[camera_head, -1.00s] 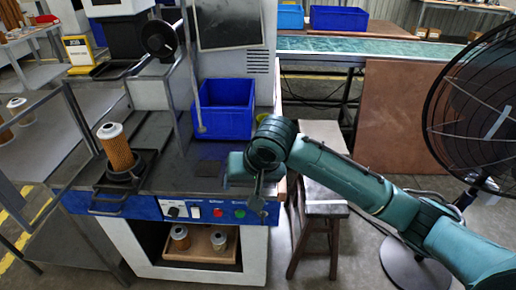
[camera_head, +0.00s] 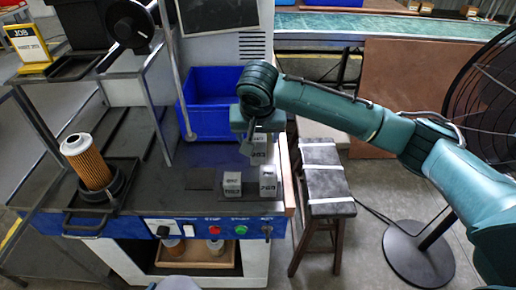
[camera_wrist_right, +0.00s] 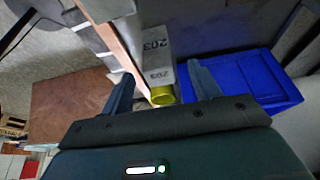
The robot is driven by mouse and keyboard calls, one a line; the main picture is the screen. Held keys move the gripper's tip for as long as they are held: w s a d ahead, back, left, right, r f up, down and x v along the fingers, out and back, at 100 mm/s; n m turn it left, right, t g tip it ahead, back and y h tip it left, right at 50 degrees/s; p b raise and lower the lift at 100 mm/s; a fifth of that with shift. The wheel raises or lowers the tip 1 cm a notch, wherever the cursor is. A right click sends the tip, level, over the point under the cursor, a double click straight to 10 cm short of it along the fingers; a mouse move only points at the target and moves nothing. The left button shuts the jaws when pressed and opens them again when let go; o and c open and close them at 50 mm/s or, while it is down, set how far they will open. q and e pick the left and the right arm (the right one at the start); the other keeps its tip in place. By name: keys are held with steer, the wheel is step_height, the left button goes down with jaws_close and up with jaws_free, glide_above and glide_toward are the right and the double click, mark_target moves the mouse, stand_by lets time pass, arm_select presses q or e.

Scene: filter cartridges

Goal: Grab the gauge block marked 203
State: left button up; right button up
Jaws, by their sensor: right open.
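The gauge block marked 203 (camera_head: 258,154) is a grey block on the machine's dark top, partly hidden under my right gripper (camera_head: 254,136) in the head view. In the right wrist view the block (camera_wrist_right: 157,58) shows the number 203 on two faces and has a yellow end. It lies between the two spread fingers of the right gripper (camera_wrist_right: 160,84), with gaps visible beside it. Two other grey blocks stand nearer the front edge, a left one (camera_head: 232,184) and a right one (camera_head: 268,181); their numbers are too small to read surely. My left gripper is out of view.
A blue bin (camera_head: 205,118) stands behind the blocks, also in the wrist view (camera_wrist_right: 262,77). An orange filter cartridge (camera_head: 88,162) stands in a dark holder at left. A stool (camera_head: 326,178) and a fan (camera_head: 418,252) stand to the right.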

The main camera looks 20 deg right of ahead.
mark_target(258, 146)
steer(key=x, duration=0.6)
steer(key=shift+w+d+f, duration=0.15)
steer(key=shift+w+f, duration=0.05)
steer(key=shift+f, duration=0.05)
